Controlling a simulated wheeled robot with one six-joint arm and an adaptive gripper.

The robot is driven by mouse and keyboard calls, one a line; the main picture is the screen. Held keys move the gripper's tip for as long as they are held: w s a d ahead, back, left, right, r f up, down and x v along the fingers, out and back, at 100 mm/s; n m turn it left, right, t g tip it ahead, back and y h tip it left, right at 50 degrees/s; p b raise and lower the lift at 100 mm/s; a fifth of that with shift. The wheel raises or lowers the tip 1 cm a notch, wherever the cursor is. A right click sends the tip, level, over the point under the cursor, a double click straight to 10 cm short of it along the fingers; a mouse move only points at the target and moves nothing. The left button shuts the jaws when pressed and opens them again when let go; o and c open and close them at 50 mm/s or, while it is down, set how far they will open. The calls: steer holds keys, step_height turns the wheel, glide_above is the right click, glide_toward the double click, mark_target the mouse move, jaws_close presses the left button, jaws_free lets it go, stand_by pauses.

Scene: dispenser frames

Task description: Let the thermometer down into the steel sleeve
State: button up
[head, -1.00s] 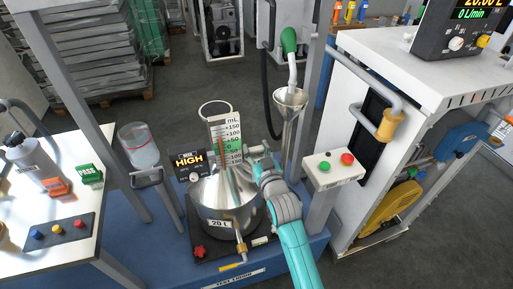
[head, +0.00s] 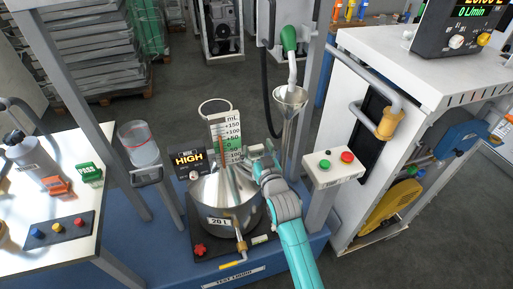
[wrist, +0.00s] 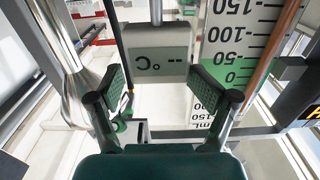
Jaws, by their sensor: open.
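The thermometer is a grey box (wrist: 158,55) with a "-- °C" display, upside down in the wrist view. A thin metal stem (wrist: 155,12) runs from it to the top edge of that view. My gripper (wrist: 158,90) is open, its two dark ridged pads apart on either side, just short of the box and not touching it. In the head view my gripper (head: 262,160) is over the right side of the steel vessel (head: 222,200). The thermometer is hard to make out there. I cannot pick out the steel sleeve or tell how deep the stem sits.
A mL scale (head: 225,135) and a "HIGH" display (head: 190,160) stand behind the vessel. A steel funnel (head: 290,97) on a tall tube is to the right. A brown rod (wrist: 272,35) passes beside the scale. A button post (head: 333,168) stands to the right.

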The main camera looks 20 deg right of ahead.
steer(key=s, duration=1.2)
stand_by(0.4)
steer(key=s+f+g, duration=0.1)
steer(key=s+f, duration=0.2)
steer(key=s, duration=0.8)
steer(key=s+f+g, duration=0.1)
steer(key=s+f, duration=0.2)
steer(key=s, duration=0.7)
steer(key=s+f, duration=0.3)
steer(key=s, duration=0.8)
steer(key=s+r+g, duration=0.1)
steer(key=s+r, duration=0.2)
steer(key=s, duration=0.6)
steer(key=shift+s+r, duration=0.25)
steer(key=shift+r, duration=0.05)
